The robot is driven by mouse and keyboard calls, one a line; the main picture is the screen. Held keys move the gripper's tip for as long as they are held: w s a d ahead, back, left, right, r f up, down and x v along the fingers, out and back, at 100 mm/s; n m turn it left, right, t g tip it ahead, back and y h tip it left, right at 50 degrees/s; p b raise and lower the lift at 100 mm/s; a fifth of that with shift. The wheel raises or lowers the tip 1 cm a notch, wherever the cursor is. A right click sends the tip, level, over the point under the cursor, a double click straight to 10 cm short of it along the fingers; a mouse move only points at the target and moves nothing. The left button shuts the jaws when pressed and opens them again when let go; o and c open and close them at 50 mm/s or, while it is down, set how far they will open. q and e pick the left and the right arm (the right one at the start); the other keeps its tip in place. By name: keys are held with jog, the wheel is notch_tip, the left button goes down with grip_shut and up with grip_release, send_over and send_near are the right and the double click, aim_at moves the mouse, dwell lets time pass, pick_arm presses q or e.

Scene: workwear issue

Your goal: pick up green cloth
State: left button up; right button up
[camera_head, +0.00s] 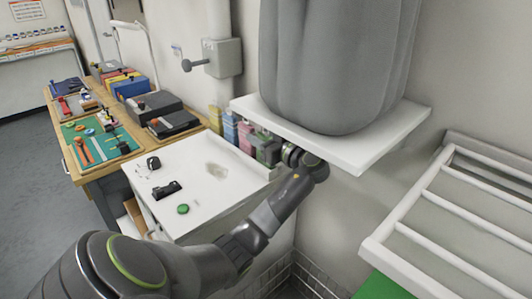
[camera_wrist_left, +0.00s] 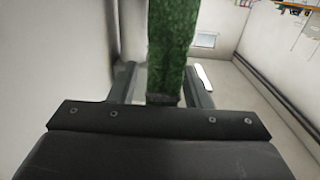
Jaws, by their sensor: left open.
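In the left wrist view a long strip of textured green cloth (camera_wrist_left: 173,45) reaches down from the top edge of the picture between the two fingers. My left gripper (camera_wrist_left: 160,84) is open, with one finger on each side of the cloth. The cloth's upper part is out of that view. In the head view my left gripper (camera_head: 268,151) is under the front edge of a white shelf, by the wall. The shelf partly hides it, and I cannot make out the cloth clearly there. My right gripper is not in view.
The white shelf (camera_head: 385,135) carries a large grey rounded object (camera_head: 335,65) above my left arm. A white slatted rack (camera_head: 450,210) is at right, with a flat green surface (camera_head: 383,288) below it. A white table (camera_head: 215,205) holds small items. Several coloured boxes (camera_head: 230,128) stand behind it.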

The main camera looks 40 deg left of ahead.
pick_arm(q)
grip_shut()
jog(key=shift+r, duration=0.15)
jog(key=shift+r, duration=0.3)
notch_tip(320, 180, up, 7)
jog(key=p, duration=0.4)
jog(key=shift+r, duration=0.1)
jog(key=s+a+f+p, duration=0.1)
jog(key=s+p, duration=0.3)
jog(key=s, duration=1.4)
jog(key=shift+a, duration=0.3)
